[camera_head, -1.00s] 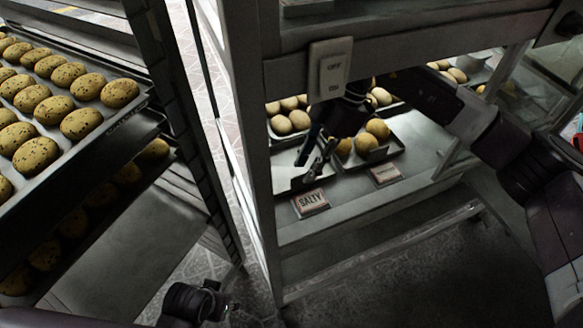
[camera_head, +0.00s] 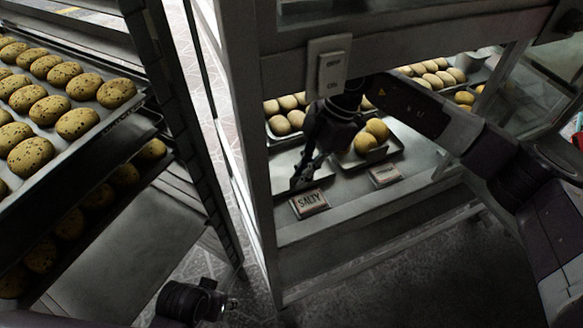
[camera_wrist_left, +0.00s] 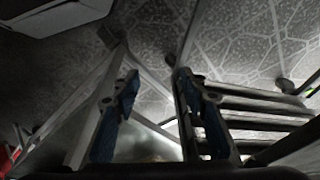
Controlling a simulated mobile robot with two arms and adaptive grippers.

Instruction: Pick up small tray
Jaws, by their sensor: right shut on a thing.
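A small empty grey tray (camera_head: 284,162) lies at the left end of the display cabinet shelf, behind the SALTY sign (camera_head: 309,203). My right gripper (camera_head: 301,180) reaches into the cabinet from the right. Its fingers point down at the tray's front right edge and are shut on it; the contact is partly hidden by the dark fingers. My left gripper (camera_wrist_left: 168,95) is open and empty, its blue fingers wide apart above the floor. In the head view only part of it shows at the bottom (camera_head: 225,304).
A second small tray (camera_head: 398,150) with a few round buns stands right of my right gripper. More bun trays sit behind. The cabinet post (camera_head: 236,130) and upper beam with a switch (camera_head: 328,75) frame the opening. A rack of seeded buns (camera_head: 75,122) stands left.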

